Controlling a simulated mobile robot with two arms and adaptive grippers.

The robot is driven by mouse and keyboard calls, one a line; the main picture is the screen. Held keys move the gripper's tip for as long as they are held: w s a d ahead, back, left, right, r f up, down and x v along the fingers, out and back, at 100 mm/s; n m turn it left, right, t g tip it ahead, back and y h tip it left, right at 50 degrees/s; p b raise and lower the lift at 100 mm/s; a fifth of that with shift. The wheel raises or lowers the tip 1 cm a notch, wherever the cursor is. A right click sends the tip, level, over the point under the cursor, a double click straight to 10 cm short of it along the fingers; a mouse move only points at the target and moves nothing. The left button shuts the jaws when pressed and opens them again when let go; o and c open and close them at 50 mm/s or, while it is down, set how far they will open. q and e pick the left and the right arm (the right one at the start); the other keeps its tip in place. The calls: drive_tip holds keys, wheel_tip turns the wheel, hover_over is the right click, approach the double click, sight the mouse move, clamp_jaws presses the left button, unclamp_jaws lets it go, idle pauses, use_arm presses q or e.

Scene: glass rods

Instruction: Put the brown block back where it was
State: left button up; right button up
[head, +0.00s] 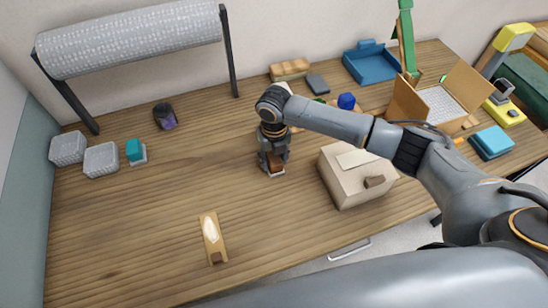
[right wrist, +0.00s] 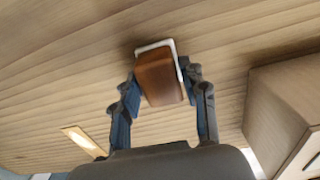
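The brown block (head: 276,169) is between the fingers of my right gripper (head: 272,157), low over the middle of the wooden table. In the right wrist view the brown block (right wrist: 160,77) fills the gap between the fingertips (right wrist: 162,80), which appear closed on its sides. A thin white-edged pad (right wrist: 174,47) shows just beyond the block; its pale edge also shows under the block in the head view (head: 277,175). I cannot tell whether the block rests on it. My left gripper is not in view.
A teal block (head: 134,150) sits at left near two grey cubes (head: 101,160) and a dark cup (head: 165,116). A wooden piece (head: 212,238) lies at front. The table left of my gripper is clear.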

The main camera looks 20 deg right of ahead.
sight(274, 158)
drive_tip(key=shift+o, duration=0.8)
drive_tip(key=shift+r, duration=0.1)
drive_tip(key=shift+r, duration=0.2)
wheel_tip(274, 158, up, 12)
drive_tip(key=b, duration=0.2)
drive_tip(key=shift+f, duration=0.15)
